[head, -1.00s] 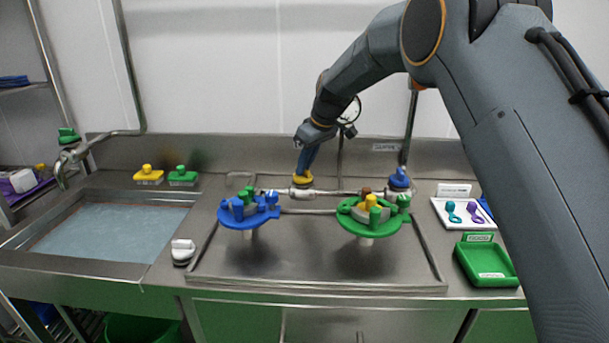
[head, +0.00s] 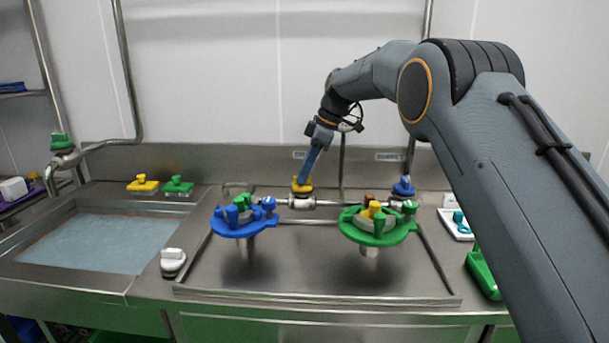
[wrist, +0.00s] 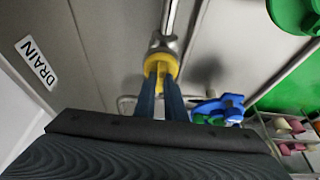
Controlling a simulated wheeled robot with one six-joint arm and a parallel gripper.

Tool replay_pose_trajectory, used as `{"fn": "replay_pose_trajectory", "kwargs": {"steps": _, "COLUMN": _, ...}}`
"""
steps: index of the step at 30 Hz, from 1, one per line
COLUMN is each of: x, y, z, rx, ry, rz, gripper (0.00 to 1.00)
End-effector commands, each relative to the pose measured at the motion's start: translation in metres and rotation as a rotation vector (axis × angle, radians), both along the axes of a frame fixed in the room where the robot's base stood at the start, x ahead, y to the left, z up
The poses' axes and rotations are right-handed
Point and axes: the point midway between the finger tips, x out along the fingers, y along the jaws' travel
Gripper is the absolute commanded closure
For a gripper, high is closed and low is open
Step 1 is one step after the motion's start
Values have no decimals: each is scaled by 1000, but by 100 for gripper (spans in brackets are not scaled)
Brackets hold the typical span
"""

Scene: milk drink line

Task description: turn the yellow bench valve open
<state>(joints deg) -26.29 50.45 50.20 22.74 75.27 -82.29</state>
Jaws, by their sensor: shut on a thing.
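The yellow bench valve (head: 302,188) sits on a metal pipe fitting at the back of the bench. It also shows in the wrist view (wrist: 160,66), where the pipe runs on from it. My gripper (head: 305,178) comes down on it from above, tilted. In the wrist view its two blue fingers (wrist: 160,92) are close together and shut on the yellow handle. The fingertips are partly hidden against the handle.
A blue round fixture (head: 240,222) and a green one (head: 378,227) stand in front of the pipe. A blue valve (head: 403,187) is to the right on the pipe. A DRAIN label (wrist: 37,63) is on the back panel. A sink (head: 100,243) lies at left.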

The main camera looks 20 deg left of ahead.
Motion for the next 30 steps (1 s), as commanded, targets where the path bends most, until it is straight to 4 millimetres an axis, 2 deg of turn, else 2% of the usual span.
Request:
{"fn": "replay_pose_trajectory", "kwargs": {"steps": 14, "x": -1, "y": 0, "z": -1, "rx": -3, "ry": 2, "rz": 17, "gripper": 100}}
{"fn": "replay_pose_trajectory", "kwargs": {"steps": 15, "x": -1, "y": 0, "z": -1, "rx": -3, "ry": 2, "rz": 17, "gripper": 88}}
{"fn": "replay_pose_trajectory", "kwargs": {"steps": 18, "x": -1, "y": 0, "z": -1, "rx": -3, "ry": 2, "rz": 17, "gripper": 71}}
{"fn": "replay_pose_trajectory", "kwargs": {"steps": 26, "x": 0, "y": 0, "z": 0, "rx": -1, "ry": 1, "rz": 16, "gripper": 71}}
{"fn": "replay_pose_trajectory", "kwargs": {"steps": 30, "x": 1, "y": -3, "z": 7, "rx": 0, "ry": -2, "rz": 14, "gripper": 71}}
